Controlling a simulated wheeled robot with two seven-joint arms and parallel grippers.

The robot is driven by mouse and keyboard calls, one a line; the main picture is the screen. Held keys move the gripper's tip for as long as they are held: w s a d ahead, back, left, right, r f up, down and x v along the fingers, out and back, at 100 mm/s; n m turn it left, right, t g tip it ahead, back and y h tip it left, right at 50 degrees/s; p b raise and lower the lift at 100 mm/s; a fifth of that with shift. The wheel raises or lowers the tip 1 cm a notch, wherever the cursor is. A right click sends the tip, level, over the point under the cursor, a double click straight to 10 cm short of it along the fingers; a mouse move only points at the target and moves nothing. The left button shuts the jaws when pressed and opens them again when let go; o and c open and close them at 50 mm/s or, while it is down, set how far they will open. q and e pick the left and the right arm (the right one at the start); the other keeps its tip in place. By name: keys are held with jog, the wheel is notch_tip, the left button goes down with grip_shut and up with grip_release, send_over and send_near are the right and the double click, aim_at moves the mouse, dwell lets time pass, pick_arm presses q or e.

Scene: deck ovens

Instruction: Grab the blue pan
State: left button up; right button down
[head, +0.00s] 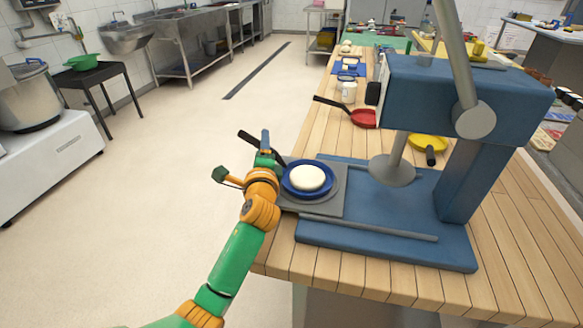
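The blue pan (287,188) holds a round white piece (307,178), which looks like dough. It rests on a grey square plate (330,207) at the left side of a blue press. Its black handle (247,138) points to the upper left, past the table's edge. My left gripper (265,151) is at the handle, just left of the pan, and overlaps part of the handle in the picture. The fingers are small and seen from behind, so whether they are closed on the handle cannot be told. My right gripper is not in view.
The blue press (455,95) stands over the wooden table (330,262), its round grey head (392,170) right of the pan. A red pan (363,118) and a yellow pan (427,143) lie farther back. The floor left of the table is clear.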

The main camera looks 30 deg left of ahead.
pick_arm(q)
jog(key=shift+w+a, duration=0.1)
jog(key=shift+w, duration=0.05)
grip_shut()
dwell(1.3)
